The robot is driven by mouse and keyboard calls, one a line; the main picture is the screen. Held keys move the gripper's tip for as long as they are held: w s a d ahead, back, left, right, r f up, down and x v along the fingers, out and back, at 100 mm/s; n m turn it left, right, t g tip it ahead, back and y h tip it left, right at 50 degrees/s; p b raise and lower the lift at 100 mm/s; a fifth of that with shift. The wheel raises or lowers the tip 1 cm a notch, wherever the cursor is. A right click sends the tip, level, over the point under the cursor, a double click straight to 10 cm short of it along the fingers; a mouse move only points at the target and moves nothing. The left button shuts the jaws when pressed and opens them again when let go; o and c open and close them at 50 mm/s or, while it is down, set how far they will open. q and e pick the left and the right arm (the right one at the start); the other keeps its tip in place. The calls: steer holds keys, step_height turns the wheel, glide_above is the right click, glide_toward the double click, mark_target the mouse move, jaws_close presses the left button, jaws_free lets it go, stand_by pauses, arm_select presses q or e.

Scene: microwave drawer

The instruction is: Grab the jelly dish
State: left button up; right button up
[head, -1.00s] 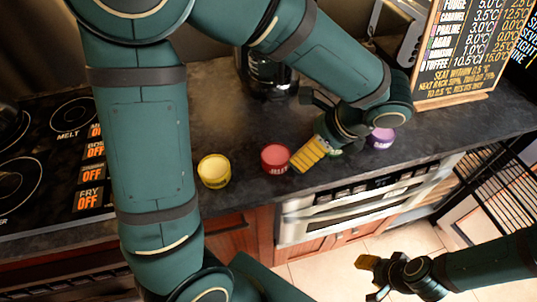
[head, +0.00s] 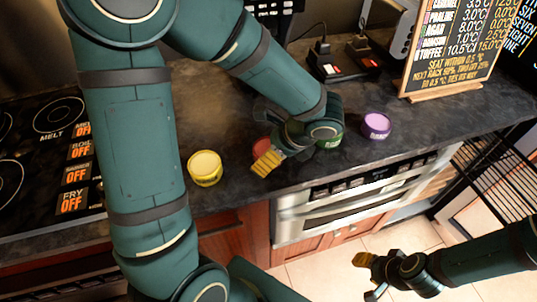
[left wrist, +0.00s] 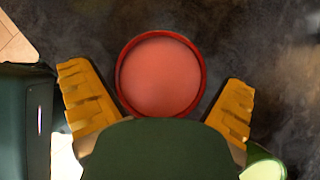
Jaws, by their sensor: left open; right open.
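The red jelly dish (head: 262,147) stands on the dark counter in the head view, partly hidden behind my left gripper (head: 267,158). In the left wrist view the round red dish (left wrist: 160,75) lies between and slightly beyond the two yellow fingers of my left gripper (left wrist: 157,103). The fingers are open, one on each side, with a gap to the dish on both sides. My right gripper (head: 367,276) is open and empty, low over the tiled floor at the lower right.
A yellow dish (head: 205,168) stands left of the jelly dish. A green dish (head: 329,138) is close to its right, partly behind my wrist, and a purple dish (head: 376,125) is further right. A menu board (head: 452,50) stands at the back right. The stove (head: 50,150) is at the left.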

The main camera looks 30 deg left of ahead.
arm_select(q)
steer(key=shift+a+f, duration=0.25)
steer(key=shift+f, duration=0.1)
steer(key=c, duration=1.2)
steer(key=shift+r, duration=0.1)
